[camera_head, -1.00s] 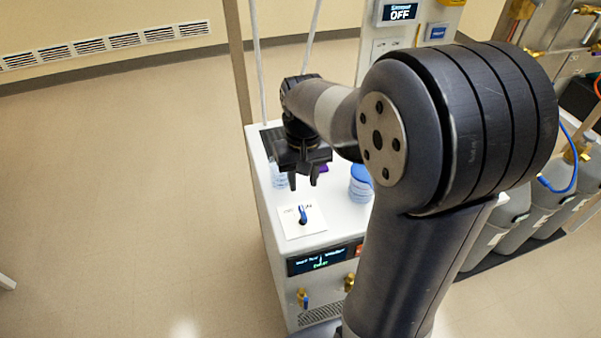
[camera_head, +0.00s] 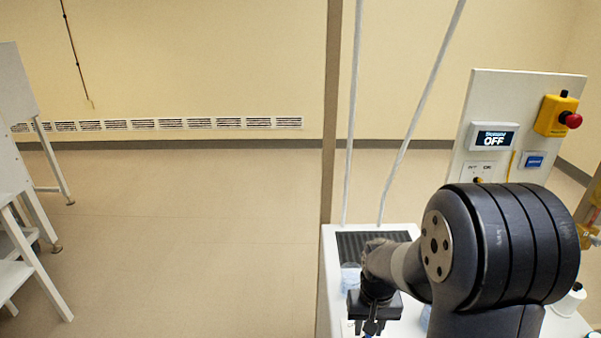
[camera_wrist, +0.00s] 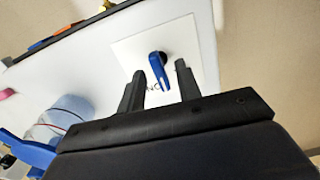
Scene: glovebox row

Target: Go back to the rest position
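My gripper (camera_head: 371,326) hangs low over the white cabinet top, near the lower edge of the head view. In the wrist view my gripper (camera_wrist: 160,80) has its two dark fingers apart, with nothing held between them. A blue lever (camera_wrist: 160,72) on a white square plate (camera_wrist: 190,45) shows in the gap between the fingertips. It appears to lie beyond them; I cannot tell the exact distance. My arm hides part of the cabinet top in the head view.
A clear container with blue contents (camera_head: 350,277) stands beside my wrist. A panel with an OFF display (camera_head: 493,140) and a red stop button (camera_head: 571,120) rises at the right. White stands (camera_head: 35,255) are at the far left. The floor between is clear.

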